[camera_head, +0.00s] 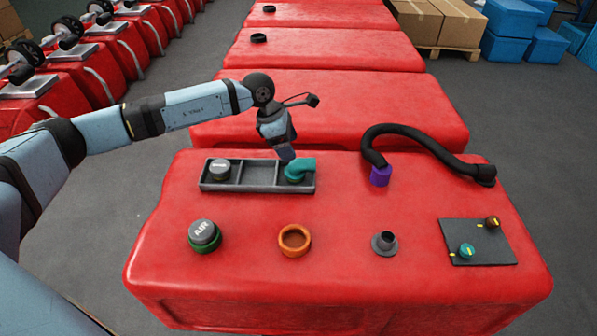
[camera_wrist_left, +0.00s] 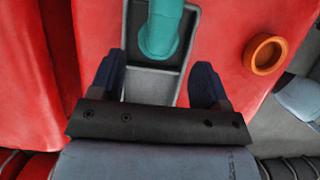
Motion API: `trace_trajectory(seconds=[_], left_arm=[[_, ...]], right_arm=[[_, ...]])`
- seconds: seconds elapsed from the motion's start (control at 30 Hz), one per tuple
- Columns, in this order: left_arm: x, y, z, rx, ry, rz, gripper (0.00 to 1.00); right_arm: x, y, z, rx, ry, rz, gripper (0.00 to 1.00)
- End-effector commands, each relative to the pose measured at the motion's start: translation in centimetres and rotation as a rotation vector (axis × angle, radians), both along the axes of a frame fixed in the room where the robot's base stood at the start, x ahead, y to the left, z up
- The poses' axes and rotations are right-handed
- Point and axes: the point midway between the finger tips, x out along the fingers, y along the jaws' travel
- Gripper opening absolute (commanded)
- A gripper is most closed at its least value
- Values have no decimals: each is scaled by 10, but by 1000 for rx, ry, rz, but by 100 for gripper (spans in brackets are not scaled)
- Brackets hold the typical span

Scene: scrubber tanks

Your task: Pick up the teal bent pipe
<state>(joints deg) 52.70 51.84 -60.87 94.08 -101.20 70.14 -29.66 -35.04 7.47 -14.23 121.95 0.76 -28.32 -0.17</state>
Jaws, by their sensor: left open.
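The teal bent pipe (camera_head: 300,169) sits in the right compartment of a grey three-part tray (camera_head: 258,188) on the red tank (camera_head: 345,215). In the left wrist view the teal pipe (camera_wrist_left: 161,30) lies ahead of my left gripper (camera_wrist_left: 156,88), roughly midway between its two dark fingers. The fingers are spread apart, with nothing between their tips but the tray's floor below. In the head view my left gripper (camera_head: 287,155) points down just above and behind the pipe, and its tips overlap the pipe's top in the picture. My right gripper is not in view.
A black hose (camera_head: 430,142) with a purple end (camera_head: 380,176) lies right. A knob panel (camera_head: 478,243) is front right.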

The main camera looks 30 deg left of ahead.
Motion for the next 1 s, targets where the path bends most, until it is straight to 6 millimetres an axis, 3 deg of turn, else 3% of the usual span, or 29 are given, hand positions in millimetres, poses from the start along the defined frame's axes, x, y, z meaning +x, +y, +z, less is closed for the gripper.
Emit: trace_trajectory(seconds=[0.27, 0.6, 0.83, 1.0], left_arm=[[2, -6, -18, 0, 1, 0, 70], [8, -20, -61, -2, 1, -2, 70], [8, -20, -63, -2, -1, -1, 70], [8, -20, -63, -2, 0, 0, 33]], right_arm=[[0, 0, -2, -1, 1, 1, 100], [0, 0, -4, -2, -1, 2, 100], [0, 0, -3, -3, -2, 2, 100], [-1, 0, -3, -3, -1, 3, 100]])
